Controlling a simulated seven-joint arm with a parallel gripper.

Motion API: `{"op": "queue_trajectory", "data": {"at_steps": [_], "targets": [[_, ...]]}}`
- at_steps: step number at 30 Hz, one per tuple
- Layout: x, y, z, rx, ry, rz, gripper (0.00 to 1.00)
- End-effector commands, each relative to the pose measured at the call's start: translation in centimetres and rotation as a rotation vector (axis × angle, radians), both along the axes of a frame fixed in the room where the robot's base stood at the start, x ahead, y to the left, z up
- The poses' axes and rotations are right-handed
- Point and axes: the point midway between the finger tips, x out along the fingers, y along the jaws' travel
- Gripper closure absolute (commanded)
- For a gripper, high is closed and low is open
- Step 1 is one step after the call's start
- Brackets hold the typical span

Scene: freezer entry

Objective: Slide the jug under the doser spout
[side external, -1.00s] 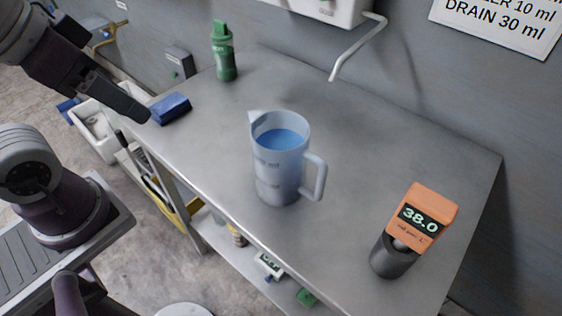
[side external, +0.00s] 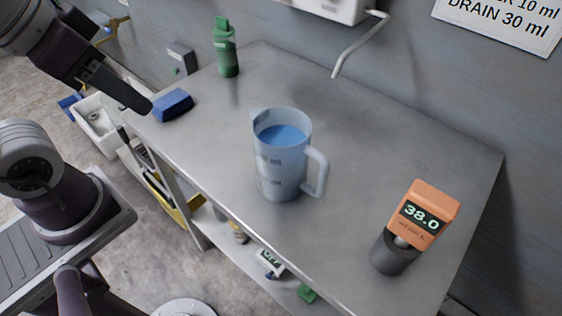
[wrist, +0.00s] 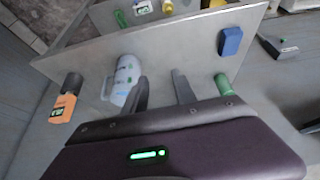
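The jug (side external: 283,165), a translucent measuring jug with blue liquid, stands upright mid-bench in the side view, its handle to the right. It also shows left of my fingers in the wrist view (wrist: 122,80). The doser spout (side external: 357,45), a bent white tube, comes from a white wall box (side external: 325,8). Its tip is behind and right of the jug, which stands apart from it. My gripper (wrist: 160,76) is open and empty, its two fingers apart. In the side view it hangs at the bench's left edge, away from the jug; one finger hides the other there.
A green bottle (side external: 226,52) stands at the back left, with a blue block (side external: 173,106) nearer my gripper. An orange meter reading 38.0 (side external: 425,213) sits in a dark holder (side external: 393,253) at the front right. The bench (side external: 365,140) between jug and spout is clear.

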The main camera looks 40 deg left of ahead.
Motion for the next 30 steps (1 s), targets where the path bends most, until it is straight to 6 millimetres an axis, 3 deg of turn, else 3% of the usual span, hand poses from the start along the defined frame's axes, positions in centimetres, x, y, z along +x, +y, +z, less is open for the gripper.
{"op": "queue_trajectory", "data": {"at_steps": [1,4,9,13,20,30], "targets": [[0.8,-0.8,0.0,-0.016,0.043,-0.012,0.79],[3.4,-3.9,-0.6,-0.052,0.177,-0.027,0.99],[6.2,-10.7,-4.0,-0.036,0.383,-0.011,1.0],[6.6,-13.9,-6.4,-0.001,0.458,0.008,1.0],[6.5,-14.6,-9.2,0.011,0.478,0.018,1.0],[6.5,-14.5,-16.7,0.011,0.48,0.018,1.0]]}}
